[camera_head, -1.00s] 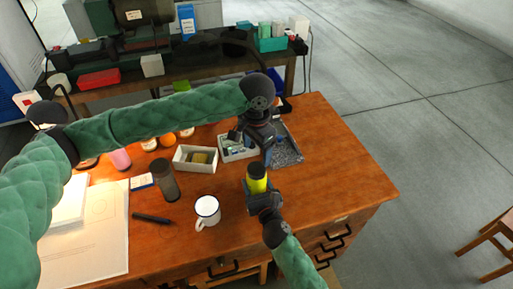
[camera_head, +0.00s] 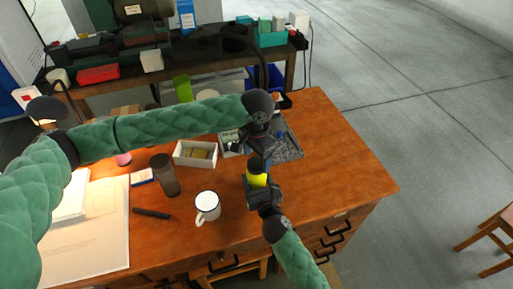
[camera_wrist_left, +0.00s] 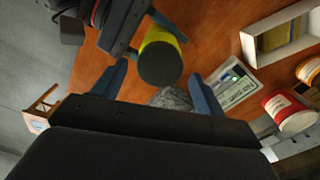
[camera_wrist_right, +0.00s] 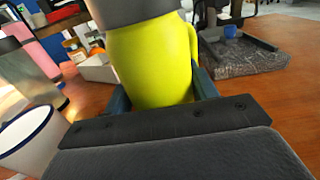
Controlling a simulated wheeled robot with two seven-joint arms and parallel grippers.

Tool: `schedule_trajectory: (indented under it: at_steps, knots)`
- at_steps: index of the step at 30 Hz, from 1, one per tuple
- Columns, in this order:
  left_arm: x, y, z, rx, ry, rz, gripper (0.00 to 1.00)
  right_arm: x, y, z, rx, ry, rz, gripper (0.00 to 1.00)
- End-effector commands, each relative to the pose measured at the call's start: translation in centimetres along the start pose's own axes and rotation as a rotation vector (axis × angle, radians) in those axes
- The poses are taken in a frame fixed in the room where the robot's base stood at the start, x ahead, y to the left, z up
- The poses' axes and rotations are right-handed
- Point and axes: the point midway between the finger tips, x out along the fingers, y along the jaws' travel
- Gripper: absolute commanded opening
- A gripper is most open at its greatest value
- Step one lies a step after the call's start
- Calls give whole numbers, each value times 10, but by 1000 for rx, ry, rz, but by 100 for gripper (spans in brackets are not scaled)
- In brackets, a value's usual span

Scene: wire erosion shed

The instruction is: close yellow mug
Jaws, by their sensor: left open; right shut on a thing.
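The yellow mug (camera_head: 257,181) is upright, held a little above the wooden table by my right gripper (camera_head: 262,190). A dark, round lid (camera_head: 256,165) sits on its top; I cannot tell how tightly it is seated. The mug also shows in the right wrist view (camera_wrist_right: 150,65), with its handle at the right, and in the left wrist view (camera_wrist_left: 158,34), where the dark lid (camera_wrist_left: 160,63) faces the camera. My left gripper (camera_head: 259,148) is open just above the lid, its fingers apart on either side of it in the left wrist view, without visible grip.
A white enamel mug (camera_head: 207,207) and a dark tumbler (camera_head: 165,176) stand to the left. A white open box (camera_head: 184,160) and a grey tray (camera_head: 290,149) lie behind. Papers (camera_head: 90,240) cover the left side. The table's right part is clear.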

Motion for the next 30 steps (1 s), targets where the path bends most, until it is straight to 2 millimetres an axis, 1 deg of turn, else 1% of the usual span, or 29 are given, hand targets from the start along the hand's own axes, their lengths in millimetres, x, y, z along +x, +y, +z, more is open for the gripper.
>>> schedule_trajectory:
  at_steps: [1, 6, 10, 17, 18, 20, 24, 25, 30]
  knots:
    - [6, 0, 0, 0, 0, 0, 72, 0, 0, 0, 0, 0, 0, 0]
    - [18, 0, 0, 1, 1, -1, 72, 0, 0, 0, 0, 0, 0, 0]
    - [22, 0, 0, 1, 1, 0, 72, 0, 0, 0, 0, 0, 0, 0]
    - [23, 0, 0, 1, 1, 0, 72, 0, 0, 0, 0, 0, 0, 0]
    - [23, 0, 0, 1, 1, 0, 70, 0, 0, 0, 0, 0, 0, 0]
    - [23, 0, 0, 1, 1, 0, 58, 0, 0, 0, 0, 0, 0, 0]
    - [23, 0, 0, 1, 1, 0, 31, 0, 0, 0, 0, 0, 0, 0]
    - [23, 0, 0, 1, 1, 0, 27, 0, 0, 0, 0, 0, 0, 0]
    - [23, 0, 0, 5, 1, -1, 27, 0, 0, 0, 0, 0, 0, 0]
